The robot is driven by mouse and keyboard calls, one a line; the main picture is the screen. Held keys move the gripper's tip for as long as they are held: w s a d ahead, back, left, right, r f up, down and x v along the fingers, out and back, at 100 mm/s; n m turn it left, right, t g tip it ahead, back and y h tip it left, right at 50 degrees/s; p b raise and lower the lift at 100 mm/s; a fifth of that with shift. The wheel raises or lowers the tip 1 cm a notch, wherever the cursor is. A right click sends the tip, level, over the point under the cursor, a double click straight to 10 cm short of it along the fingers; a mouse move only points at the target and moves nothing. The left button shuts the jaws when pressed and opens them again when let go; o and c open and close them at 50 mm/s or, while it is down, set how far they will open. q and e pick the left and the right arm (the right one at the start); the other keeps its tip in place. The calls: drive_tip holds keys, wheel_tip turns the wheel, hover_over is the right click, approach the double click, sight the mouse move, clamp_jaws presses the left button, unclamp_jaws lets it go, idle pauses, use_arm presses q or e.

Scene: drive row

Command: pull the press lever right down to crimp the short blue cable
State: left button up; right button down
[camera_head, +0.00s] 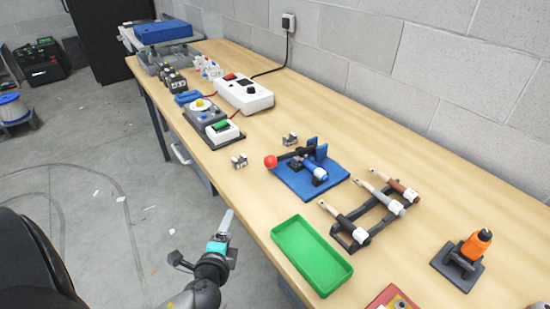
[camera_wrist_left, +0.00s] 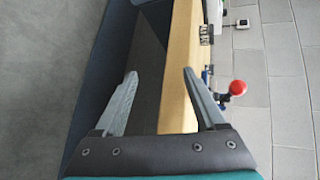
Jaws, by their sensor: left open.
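The press stands on a blue base plate (camera_head: 330,181) on the bench, with its lever ending in a red ball knob (camera_head: 270,161) out to the left. The red knob also shows in the left wrist view (camera_wrist_left: 238,87), right of the fingers and apart from them. A short blue piece with a white end (camera_head: 319,173), apparently the blue cable, lies at the press; its exact seating is too small to tell. My left gripper (camera_head: 227,219) is beside the bench's front edge, left of and nearer than the knob. In the wrist view, the left gripper (camera_wrist_left: 159,76) is open and empty. My right gripper is not in view.
A green tray (camera_head: 312,277) lies at the bench's front edge. An orange tool (camera_head: 476,244) stands further right. Small connectors (camera_head: 239,162) lie left of the knob. A block wall runs behind.

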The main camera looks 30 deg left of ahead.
use_arm(q)
drive_tip(key=w+r+m+t+h, duration=0.1)
drive_tip(key=r+m+t, duration=0.1)
drive_tip(key=r+m, duration=0.1)
drive_tip(key=w+d+r+m+t+h, duration=0.1)
drive_tip(key=w+r+m, duration=0.1)
drive_tip(key=r+m, duration=0.1)
drive_tip(key=w+d+r+m+t, duration=0.1)
drive_tip(key=r+m+t, duration=0.1)
drive_tip(key=r, duration=0.3)
drive_tip(key=shift+w+r+m+t+h, duration=0.2)
drive_tip(key=shift+m+t+h, duration=0.15)
drive_tip(key=shift+m, duration=0.55)
drive_tip(key=m, duration=0.1)
drive_tip(key=m+h, duration=0.2)
drive_tip(key=shift+w+d+f, duration=0.2)
drive_tip(key=shift+d+f, duration=0.15)
drive_tip(key=shift+f, duration=0.05)
drive_tip(key=shift+w+f+m, duration=0.1)
drive_tip(key=shift+w+m, duration=0.25)
drive_tip(key=shift+m, duration=0.05)
approach(293, 154)
drive_tip(key=w+a, duration=0.1)
drive_tip(key=w, duration=0.1)
drive_tip(key=w+a, duration=0.3)
drive_tip(key=w, duration=0.1)
drive_tip(key=shift+w+a+r, duration=0.15)
drive_tip(key=shift+a+r, duration=0.05)
drive_tip(key=shift+r, duration=0.15)
clamp_jaws()
